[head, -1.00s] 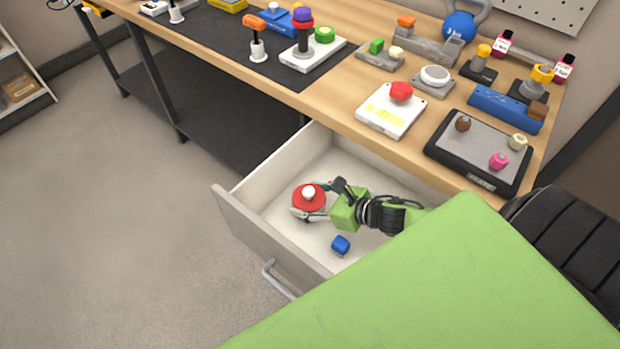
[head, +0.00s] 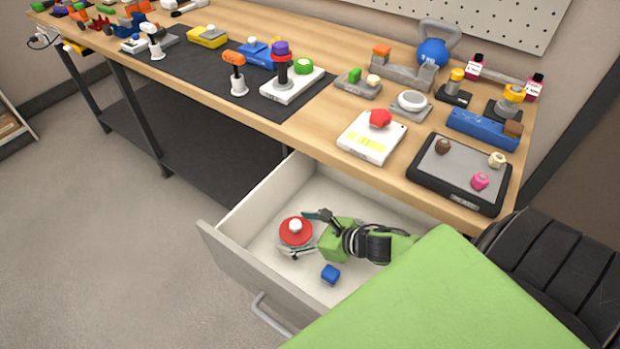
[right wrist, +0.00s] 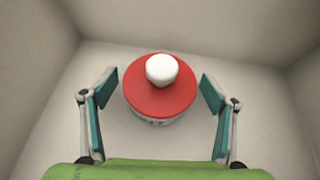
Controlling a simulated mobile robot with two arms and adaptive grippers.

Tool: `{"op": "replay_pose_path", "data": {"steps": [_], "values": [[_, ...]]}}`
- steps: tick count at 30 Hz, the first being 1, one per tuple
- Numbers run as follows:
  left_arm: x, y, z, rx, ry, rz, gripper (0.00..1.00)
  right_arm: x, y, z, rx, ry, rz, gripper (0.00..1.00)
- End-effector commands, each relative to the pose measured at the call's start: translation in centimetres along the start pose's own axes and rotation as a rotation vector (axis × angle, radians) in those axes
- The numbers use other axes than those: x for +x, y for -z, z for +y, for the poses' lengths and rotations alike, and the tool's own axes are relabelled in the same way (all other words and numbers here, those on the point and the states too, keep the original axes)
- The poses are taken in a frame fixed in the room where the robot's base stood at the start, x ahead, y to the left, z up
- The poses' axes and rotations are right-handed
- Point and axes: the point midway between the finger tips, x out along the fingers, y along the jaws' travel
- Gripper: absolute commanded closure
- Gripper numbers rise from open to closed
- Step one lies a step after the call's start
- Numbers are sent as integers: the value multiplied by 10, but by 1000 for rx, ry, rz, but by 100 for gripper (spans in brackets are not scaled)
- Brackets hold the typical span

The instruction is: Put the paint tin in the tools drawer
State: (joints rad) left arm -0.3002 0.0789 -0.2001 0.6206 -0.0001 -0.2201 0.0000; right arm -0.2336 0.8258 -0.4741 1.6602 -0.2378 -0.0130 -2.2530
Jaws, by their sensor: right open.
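The paint tin (head: 293,237), with a red lid and a white knob on top, stands upright on the floor of the open drawer (head: 226,258). It also shows in the right wrist view (right wrist: 160,100), ahead of and between the fingers. My right gripper (head: 312,235) reaches into the drawer from the right and is open, its fingers on either side of the tin. In the right wrist view, gaps show between the tin and both fingers (right wrist: 160,112). My left gripper is not in view.
The workbench (head: 345,98) above holds many items, including a black-framed tray (head: 458,200), a white box with a red piece (head: 371,141) and a blue kettlebell (head: 433,54). Open floor lies left of the drawer.

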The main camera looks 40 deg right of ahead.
Motion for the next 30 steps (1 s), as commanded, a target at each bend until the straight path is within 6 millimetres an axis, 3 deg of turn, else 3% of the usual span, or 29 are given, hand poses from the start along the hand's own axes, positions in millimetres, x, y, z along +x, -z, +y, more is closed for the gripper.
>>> {"op": "replay_pose_path", "data": {"steps": [21, 30], "values": [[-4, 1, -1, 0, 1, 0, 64, -96, 2, 1, 1, -1, 4, 21], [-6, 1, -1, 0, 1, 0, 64, -116, 1, 0, 0, 0, 1, 21]]}}
